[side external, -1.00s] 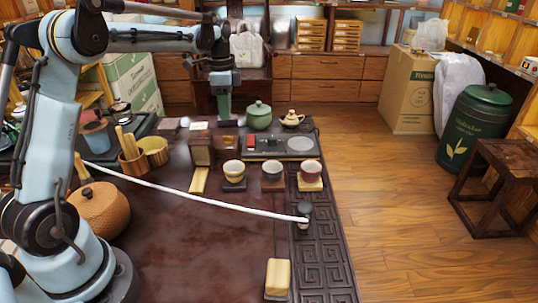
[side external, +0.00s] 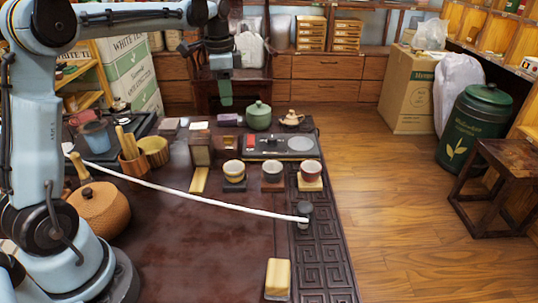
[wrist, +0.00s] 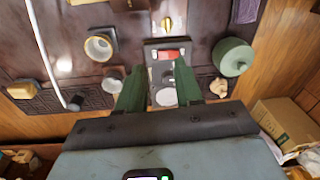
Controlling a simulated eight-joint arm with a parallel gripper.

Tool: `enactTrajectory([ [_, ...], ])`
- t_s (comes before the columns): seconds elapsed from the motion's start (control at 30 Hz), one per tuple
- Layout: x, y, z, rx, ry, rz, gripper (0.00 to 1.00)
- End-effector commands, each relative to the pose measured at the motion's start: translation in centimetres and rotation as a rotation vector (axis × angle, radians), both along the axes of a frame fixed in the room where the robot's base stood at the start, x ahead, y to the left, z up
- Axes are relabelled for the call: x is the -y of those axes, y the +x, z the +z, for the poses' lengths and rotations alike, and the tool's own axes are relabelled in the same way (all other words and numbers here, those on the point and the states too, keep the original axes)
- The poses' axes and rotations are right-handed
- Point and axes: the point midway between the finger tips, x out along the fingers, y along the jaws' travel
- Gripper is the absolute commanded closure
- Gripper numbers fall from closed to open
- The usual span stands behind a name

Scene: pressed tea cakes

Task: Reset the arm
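My gripper (side external: 225,98) hangs pointing down above the far end of the dark table (side external: 190,245), clear of everything on it. In the wrist view its two green fingers (wrist: 159,66) are spread apart with nothing held between them. Below and between them shows a dark tray (wrist: 151,52) bearing a red piece (wrist: 168,55) and a pale disc (wrist: 166,97). The green lidded pot (side external: 259,116) stands close to the gripper's right in the side view; it also shows in the wrist view (wrist: 232,57).
Three cups (side external: 272,170) stand in a row on small blocks. A white cord (side external: 190,195) crosses the table to a dark round piece (side external: 304,212). A yellow block (side external: 278,275) lies at the front edge. A woven pot (side external: 100,212) is beside my base. Floor at right holds a green bin (side external: 478,125).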

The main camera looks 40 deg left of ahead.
Motion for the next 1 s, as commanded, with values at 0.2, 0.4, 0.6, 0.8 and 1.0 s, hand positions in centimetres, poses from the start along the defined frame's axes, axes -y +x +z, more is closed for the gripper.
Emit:
enactTrajectory([
  [0.2, 4.6, -3.2, 1.5, 0.129, 0.006, 0.146, 0.65],
  [0.4, 8.1, -6.6, 1.6, 0.249, -0.021, 0.279, 0.65],
  [0.6, 11.1, -10.2, 0.4, 0.367, -0.081, 0.410, 0.65],
  [0.8, 13.5, -13.5, -1.7, 0.468, -0.165, 0.529, 0.65],
  [1.0, 14.6, -15.2, -3.4, 0.526, -0.231, 0.605, 0.65],
])
